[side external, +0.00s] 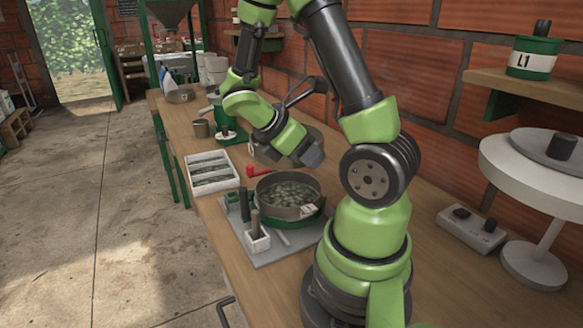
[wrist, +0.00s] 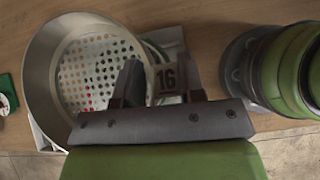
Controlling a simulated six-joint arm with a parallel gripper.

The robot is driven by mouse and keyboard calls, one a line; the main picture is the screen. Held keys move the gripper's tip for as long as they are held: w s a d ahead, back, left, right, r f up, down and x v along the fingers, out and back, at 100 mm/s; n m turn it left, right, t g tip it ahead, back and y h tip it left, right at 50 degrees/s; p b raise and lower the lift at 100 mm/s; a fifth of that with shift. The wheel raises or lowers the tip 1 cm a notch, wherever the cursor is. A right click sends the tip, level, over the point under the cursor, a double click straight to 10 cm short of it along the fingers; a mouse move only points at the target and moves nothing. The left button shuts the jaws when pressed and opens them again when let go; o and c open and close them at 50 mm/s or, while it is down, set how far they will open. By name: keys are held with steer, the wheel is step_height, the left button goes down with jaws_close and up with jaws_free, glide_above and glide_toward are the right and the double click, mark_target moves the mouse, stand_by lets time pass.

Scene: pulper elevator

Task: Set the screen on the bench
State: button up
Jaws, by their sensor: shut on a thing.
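The screen (wrist: 52,72) is a round metal pan with a perforated bottom and a tag reading 16 on its rim. In the wrist view, the two fingers of my gripper (wrist: 160,85) are on either side of its rim at the tag, shut on it. In the side view my gripper (side external: 309,153) hangs over the bench (side external: 420,190), and the screen (side external: 264,153) shows partly behind it. The gap between screen and bench is hard to judge. A patch of red shows through the holes.
Another round pan (side external: 273,203) of green beans sits on a green ring just in front. A white divided tray (side external: 236,182) and a small red item (side external: 258,171) lie nearby. A green device (side external: 226,133) stands behind; a white pedestal (side external: 534,262) stands at right.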

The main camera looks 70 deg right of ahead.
steer(key=shift+n+t+h, duration=0.4)
steer(key=shift+n+t, duration=0.1)
steer(key=shift+n, duration=0.4)
steer(key=w+d, duration=0.2)
steer(key=w+d+f, duration=0.1)
steer(key=w, duration=0.1)
steer(key=w+d+f, duration=0.1)
steer(key=w+d, duration=0.1)
steer(key=shift+d, duration=0.3)
steer(key=w+d+f+n+t+h, duration=0.1)
steer(key=w+d+f+n+t, duration=0.2)
steer(key=d, duration=0.9)
steer(key=w+d+f+n+t+h, duration=0.1)
steer(key=w+d+n+t, duration=0.25)
steer(key=d, duration=0.85)
steer(key=shift+n+g, duration=0.45)
steer(key=shift+n, duration=0.1)
steer(key=f, duration=0.9)
steer(key=shift+w+d+f, duration=0.2)
steer(key=shift+d+f, duration=0.05)
steer(key=shift+f, duration=0.15)
steer(key=o, duration=1.1)
